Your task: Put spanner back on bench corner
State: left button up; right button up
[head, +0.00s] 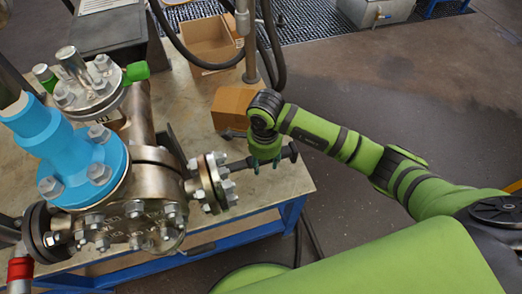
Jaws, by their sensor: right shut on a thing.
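A dark spanner (290,152) lies roughly level across the picture, near the right end of the bench (288,183). My right gripper (266,167) points down and is shut on the spanner around its middle. The spanner's left end reaches close to the bolted side flange (213,182) of the vessel; I cannot tell whether they touch. Its right end is near the bench's right edge, above the near right corner. How high it is over the bench top is unclear. My left gripper is not in view.
The metal flanged vessel (150,190) with a blue fitting (75,150) fills the left of the bench. A closed cardboard box (233,106) and an open one (207,42) stand behind the spanner. A vertical post (251,50) and dark hoses rise nearby. The near right bench top is clear.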

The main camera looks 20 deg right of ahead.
jog(key=f+b, duration=0.6)
jog(key=f, duration=0.1)
jog(key=shift+s+f, duration=0.2)
jog(key=shift+f, duration=0.1)
pick_arm(q)
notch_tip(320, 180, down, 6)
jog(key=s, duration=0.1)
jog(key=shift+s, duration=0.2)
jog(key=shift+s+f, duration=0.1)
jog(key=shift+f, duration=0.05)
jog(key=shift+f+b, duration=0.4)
jog(key=shift+b, duration=0.1)
pick_arm(e)
jog(key=shift+f, duration=0.5)
jog(key=o, duration=1.8)
jog(key=shift+s, duration=0.15)
jog(key=shift+o, duration=0.2)
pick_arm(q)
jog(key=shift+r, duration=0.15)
pick_arm(e)
jog(key=shift+r, duration=0.1)
